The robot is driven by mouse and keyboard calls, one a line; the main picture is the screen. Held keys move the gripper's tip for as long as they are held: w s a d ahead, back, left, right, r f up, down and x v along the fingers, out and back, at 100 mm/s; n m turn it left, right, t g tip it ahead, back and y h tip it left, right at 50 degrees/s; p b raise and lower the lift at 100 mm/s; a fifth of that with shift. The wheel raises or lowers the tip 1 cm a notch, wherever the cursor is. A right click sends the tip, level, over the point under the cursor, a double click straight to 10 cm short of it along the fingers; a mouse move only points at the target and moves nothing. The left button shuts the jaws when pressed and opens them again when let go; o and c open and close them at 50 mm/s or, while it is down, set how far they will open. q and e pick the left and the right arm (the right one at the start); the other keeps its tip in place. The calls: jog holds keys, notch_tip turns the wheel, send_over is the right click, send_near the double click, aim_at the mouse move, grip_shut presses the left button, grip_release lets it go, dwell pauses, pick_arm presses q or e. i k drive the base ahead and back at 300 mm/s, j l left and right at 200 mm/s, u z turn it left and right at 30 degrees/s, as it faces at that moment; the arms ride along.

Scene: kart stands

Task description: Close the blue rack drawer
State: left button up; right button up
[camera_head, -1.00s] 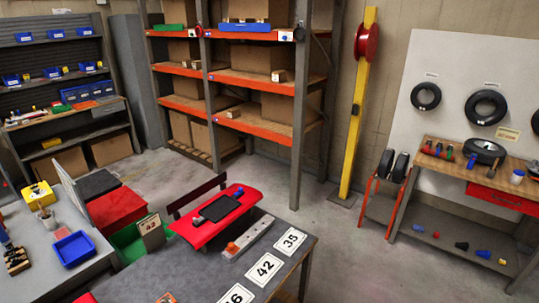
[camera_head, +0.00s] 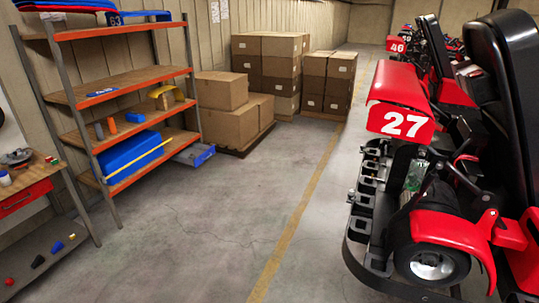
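A shelving rack (camera_head: 62,95) with grey posts and orange-edged shelves stands against the left wall. At its low right end, a small grey drawer with a blue front (camera_head: 203,156) sticks out past the post, so it looks open. A larger blue bin-like object (camera_head: 125,150) with a yellow strip lies along a lower shelf. Which of these the task means is not fully clear, but the protruding piece looks most like a drawer. Neither of my grippers shows.
Cardboard boxes (camera_head: 228,106) on a pallet stand just right of the rack, with taller stacks (camera_head: 268,72) behind. Red karts (camera_head: 405,120) line the right side. Grey floor (camera_head: 200,230) with a yellow line (camera_head: 292,225) is clear between. A workbench (camera_head: 38,190) stands at left.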

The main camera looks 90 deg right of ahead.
aim_at(193, 153)
jog(key=z, duration=2.3)
jog(key=i+z, duration=0.1)
jog(key=z, duration=0.2)
jog(key=i+z, duration=0.2)
jog(key=i, duration=2)
jog(key=i+l, duration=0.15)
jog(key=i, duration=2.3)
jog(key=j+u, duration=0.05)
jog(key=j, duration=0.05)
